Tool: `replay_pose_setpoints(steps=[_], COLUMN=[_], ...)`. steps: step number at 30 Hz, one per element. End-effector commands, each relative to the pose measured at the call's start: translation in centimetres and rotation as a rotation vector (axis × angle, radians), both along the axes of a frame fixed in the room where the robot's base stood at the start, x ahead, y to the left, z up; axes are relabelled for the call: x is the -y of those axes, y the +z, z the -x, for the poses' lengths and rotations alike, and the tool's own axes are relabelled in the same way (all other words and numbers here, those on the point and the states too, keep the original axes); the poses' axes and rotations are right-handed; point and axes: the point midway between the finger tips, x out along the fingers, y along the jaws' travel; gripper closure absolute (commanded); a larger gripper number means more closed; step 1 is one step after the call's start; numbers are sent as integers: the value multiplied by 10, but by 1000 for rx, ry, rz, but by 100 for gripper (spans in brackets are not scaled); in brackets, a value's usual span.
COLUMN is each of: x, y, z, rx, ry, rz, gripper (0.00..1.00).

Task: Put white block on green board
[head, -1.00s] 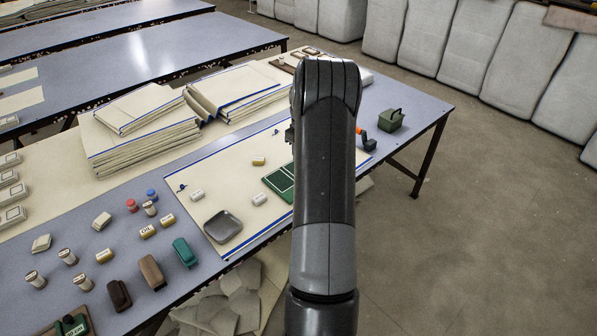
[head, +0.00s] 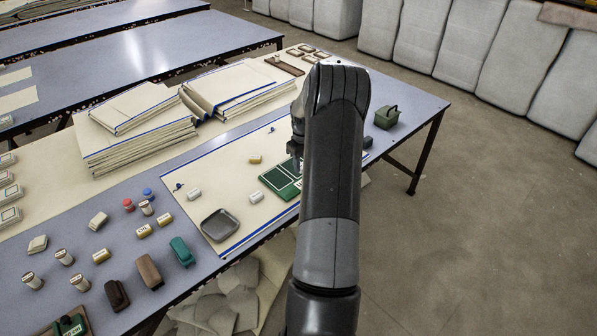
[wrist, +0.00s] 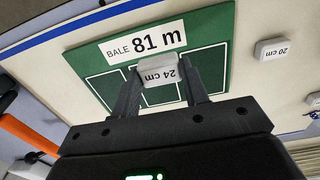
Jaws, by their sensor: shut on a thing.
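The green board (head: 272,179) with white outlines lies on the cream cloth, partly hidden by my arm in the head view. In the wrist view the green board (wrist: 213,65) bears a white label reading "BALE 81 m". In the head view my gripper (head: 296,160) is at the board's upper right, and the held block is hidden there.
A white block (wrist: 272,50) marked "20 cm" lies beside the board. Other small blocks (head: 256,197) and a grey tray (head: 220,225) lie on the cloth. Folded cloth stacks (head: 140,130) stand behind. An orange handle (wrist: 28,137) shows too.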

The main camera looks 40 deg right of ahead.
Motion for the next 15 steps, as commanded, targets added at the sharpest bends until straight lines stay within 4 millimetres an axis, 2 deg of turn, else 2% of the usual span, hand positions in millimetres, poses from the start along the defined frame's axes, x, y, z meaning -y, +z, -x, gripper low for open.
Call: replay_pose_setpoints(steps=[5,8,15], x=[-6,-7,-7], y=[-10,-16,-48], z=[-15,-16,-16], rx=[1,0,0], ry=[0,-1,0], rz=[0,-1,-1], gripper=[81,81,81])
